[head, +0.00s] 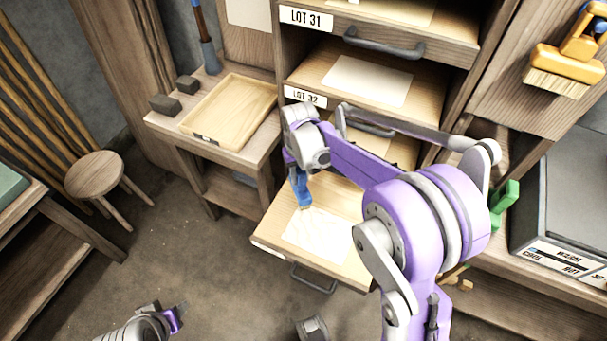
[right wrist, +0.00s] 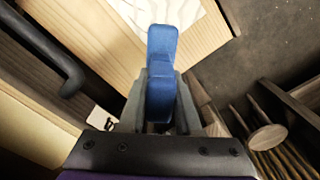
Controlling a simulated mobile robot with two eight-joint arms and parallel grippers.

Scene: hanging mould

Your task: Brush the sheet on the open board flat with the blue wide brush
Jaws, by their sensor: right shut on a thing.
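My right gripper (head: 295,170) is shut on the blue brush (head: 302,192), with its bristles down at the sheet (head: 318,238). I cannot tell whether the bristles touch it. The white sheet lies with faint wavy lines on the pulled-out open board (head: 268,232), which has a dark handle at its front. In the right wrist view the blue handle (right wrist: 162,70) stands between the grey fingers, with part of the wavy-lined sheet (right wrist: 185,12) beyond. My arm hides the board's right side. My left gripper (head: 172,318) is at the bottom left, away from the board; its fingers are unclear.
Boards in the cabinet above hold another sheet (head: 366,80). A side table with a wooden tray (head: 250,120) and dark blocks (head: 165,105) stands left of the board. A stool (head: 95,175) is farther left. An orange brush (head: 565,62) hangs at upper right.

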